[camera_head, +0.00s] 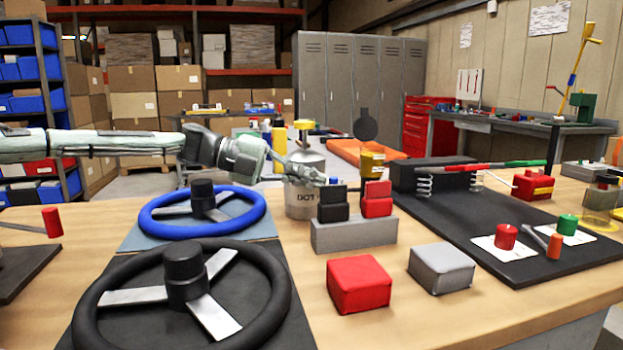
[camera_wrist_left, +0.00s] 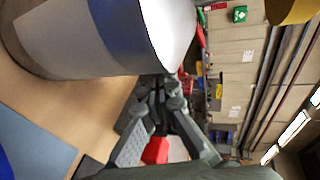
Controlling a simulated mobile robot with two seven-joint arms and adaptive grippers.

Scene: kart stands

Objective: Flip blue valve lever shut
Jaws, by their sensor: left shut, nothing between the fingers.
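My left gripper (camera_head: 318,178) reaches in from the left, above the blue steering wheel (camera_head: 147,222). Its fingers are shut and empty. The tips are by the pale canister (camera_head: 302,203) and a black rocker block (camera_head: 333,208). In the left wrist view the fingers (camera_wrist_left: 160,92) point past a large pale cylinder with a dark blue band (camera_wrist_left: 105,30). A tiny blue spot (camera_head: 334,180) shows at the fingertips; I cannot tell whether it is a lever. I see no clear blue valve lever. My right gripper is not in view.
A grey block (camera_head: 352,236) carries the black and red rockers (camera_head: 377,200). A red block (camera_head: 358,284) and a grey block (camera_head: 441,268) stand in front. A black steering wheel (camera_head: 100,330) is nearer. A black board (camera_head: 480,225) with springs and levers lies right.

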